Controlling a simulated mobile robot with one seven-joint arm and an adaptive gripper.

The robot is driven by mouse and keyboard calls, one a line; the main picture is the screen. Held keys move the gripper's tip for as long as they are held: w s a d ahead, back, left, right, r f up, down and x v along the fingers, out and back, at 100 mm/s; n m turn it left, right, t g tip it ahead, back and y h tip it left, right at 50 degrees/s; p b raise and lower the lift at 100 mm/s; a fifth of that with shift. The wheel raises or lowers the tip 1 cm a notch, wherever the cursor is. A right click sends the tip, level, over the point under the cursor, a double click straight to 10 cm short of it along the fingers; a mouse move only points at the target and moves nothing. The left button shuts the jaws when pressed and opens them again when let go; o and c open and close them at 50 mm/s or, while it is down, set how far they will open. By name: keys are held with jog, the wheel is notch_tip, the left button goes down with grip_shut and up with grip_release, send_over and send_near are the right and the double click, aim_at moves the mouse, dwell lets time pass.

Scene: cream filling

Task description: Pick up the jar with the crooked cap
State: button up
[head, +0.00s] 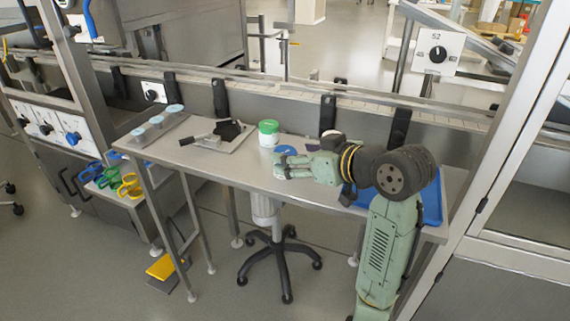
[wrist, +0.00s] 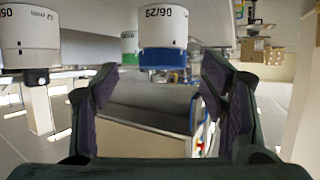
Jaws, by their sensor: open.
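A white jar with a green cap (head: 268,134) stands upright on the steel table (head: 215,170). A blue cap (head: 285,149) shows just behind my gripper (head: 278,166). The wrist view looks upside down. There, a white jar marked 06/29 with a blue cap (wrist: 163,30) appears beyond my gripper (wrist: 160,78), with the green-capped jar (wrist: 130,45) behind it. Another white jar with a black cap (wrist: 27,38) is at the left; its cap looks slightly offset, but I cannot tell whether it is crooked. My gripper is open, with no jar between its fingers.
A blue tray (head: 431,203) lies at the table's right end, partly behind my arm. A flat plate with a black-handled tool (head: 226,131) lies left of the jars. Several pale-blue-topped round items (head: 157,120) sit at the left end. A conveyor rail (head: 280,92) runs behind.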

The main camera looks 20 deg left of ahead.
aim_at(285, 151)
jog(key=x, duration=0.4)
jog(key=shift+a+f+p, duration=0.25)
jog(key=shift+f+p, duration=0.05)
jog(key=shift+p, duration=0.1)
jog(key=c, duration=1.3)
jog(key=shift+r, duration=0.1)
